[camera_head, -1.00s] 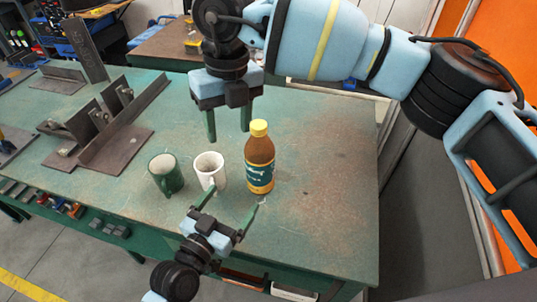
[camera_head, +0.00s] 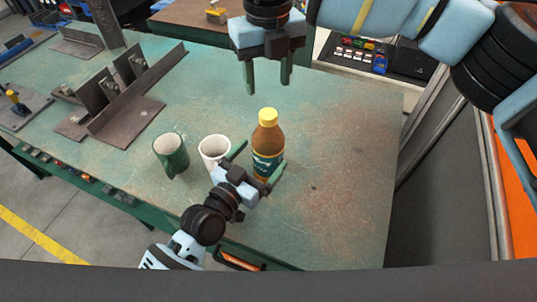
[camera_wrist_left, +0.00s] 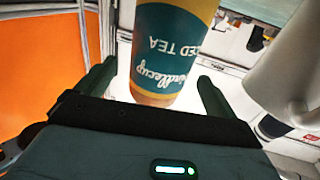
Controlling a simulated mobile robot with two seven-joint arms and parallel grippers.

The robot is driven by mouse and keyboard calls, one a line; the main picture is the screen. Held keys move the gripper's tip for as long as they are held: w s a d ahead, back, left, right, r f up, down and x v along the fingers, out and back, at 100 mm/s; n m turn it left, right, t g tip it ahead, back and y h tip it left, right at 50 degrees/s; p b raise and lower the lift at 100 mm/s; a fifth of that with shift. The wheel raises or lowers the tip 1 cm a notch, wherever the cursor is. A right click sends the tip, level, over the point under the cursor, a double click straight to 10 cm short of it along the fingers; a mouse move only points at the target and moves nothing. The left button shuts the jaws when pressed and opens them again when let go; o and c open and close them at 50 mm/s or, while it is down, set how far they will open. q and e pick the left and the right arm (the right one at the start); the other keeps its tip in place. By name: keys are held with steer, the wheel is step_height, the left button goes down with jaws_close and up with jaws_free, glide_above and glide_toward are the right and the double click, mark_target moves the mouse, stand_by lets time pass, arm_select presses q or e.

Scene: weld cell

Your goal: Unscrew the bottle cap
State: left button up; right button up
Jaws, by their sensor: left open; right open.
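A brown tea bottle (camera_head: 267,148) with a teal label and a yellow cap (camera_head: 268,116) stands upright on the green table. The cap is on the bottle. My left gripper (camera_head: 257,166) is open, low at the bottle's front, with its two green fingers to either side of the bottle. In the left wrist view the bottle (camera_wrist_left: 170,50) appears between the spread fingers, with a gap visible at each side. My right gripper (camera_head: 266,86) is open and empty above and behind the cap, fingers pointing down. The bottle's lower front is partly hidden by my left gripper in the head view.
A white mug (camera_head: 213,152) stands just left of the bottle, close to my left gripper; the mug also shows in the left wrist view (camera_wrist_left: 285,75). A green mug (camera_head: 170,155) is further left. Welded metal brackets (camera_head: 125,105) lie at the back left. The table's right side (camera_head: 345,170) is clear.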

mark_target(268, 114)
arm_select(q)
steer(key=x, duration=0.5)
steer(key=shift+w+d, duration=0.1)
steer(key=shift+w, duration=0.05)
steer(key=c, duration=1.9)
steer(key=shift+c, duration=0.4)
arm_select(e)
steer(key=m, duration=1.3)
steer(key=shift+f, duration=4)
